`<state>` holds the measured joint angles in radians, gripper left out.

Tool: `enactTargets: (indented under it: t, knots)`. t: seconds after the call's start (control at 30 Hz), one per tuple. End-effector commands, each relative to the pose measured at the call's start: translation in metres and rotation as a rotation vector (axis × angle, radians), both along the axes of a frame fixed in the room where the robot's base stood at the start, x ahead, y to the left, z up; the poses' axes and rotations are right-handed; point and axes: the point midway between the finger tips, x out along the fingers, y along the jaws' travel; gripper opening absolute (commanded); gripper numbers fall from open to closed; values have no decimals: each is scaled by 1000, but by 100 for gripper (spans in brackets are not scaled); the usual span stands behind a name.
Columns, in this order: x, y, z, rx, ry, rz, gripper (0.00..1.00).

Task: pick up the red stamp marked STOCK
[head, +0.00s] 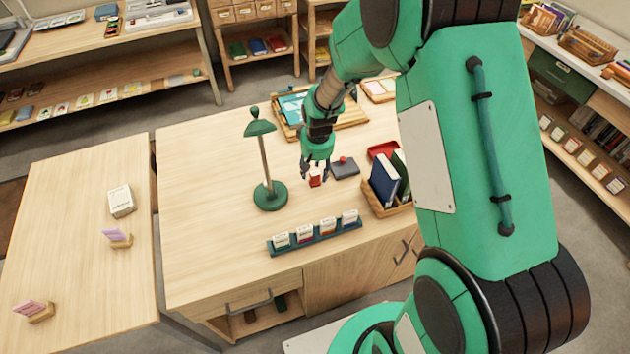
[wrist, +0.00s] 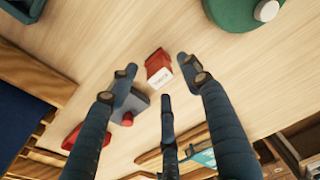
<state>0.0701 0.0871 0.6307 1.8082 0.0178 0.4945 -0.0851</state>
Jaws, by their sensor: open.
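A small red block with a white label, which looks like the stamp (head: 315,179), stands on the wooden table below my gripper (head: 315,172). In the wrist view the stamp (wrist: 158,64) shows its red side and a white face with dark lettering, too small to read surely. My gripper (wrist: 157,73) is open, its fingers spread around the stamp's place in the picture. I see no clear contact, and the height gap is hard to tell. A teal rack (head: 315,239) near the table's front edge holds several blocks with white labels.
A green lamp (head: 270,195) stands left of the stamp. A dark grey pad (head: 345,170) with a red knob lies close on the right. The table is clear at front left.

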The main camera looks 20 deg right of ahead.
Motion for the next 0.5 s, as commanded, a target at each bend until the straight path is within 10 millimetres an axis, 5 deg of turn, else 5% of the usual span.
enactTargets:
  t: [0.2,0.5]
  knots:
    - [3,0,-22,0,0,0,48]
    - [3,0,-24,0,0,0,48]
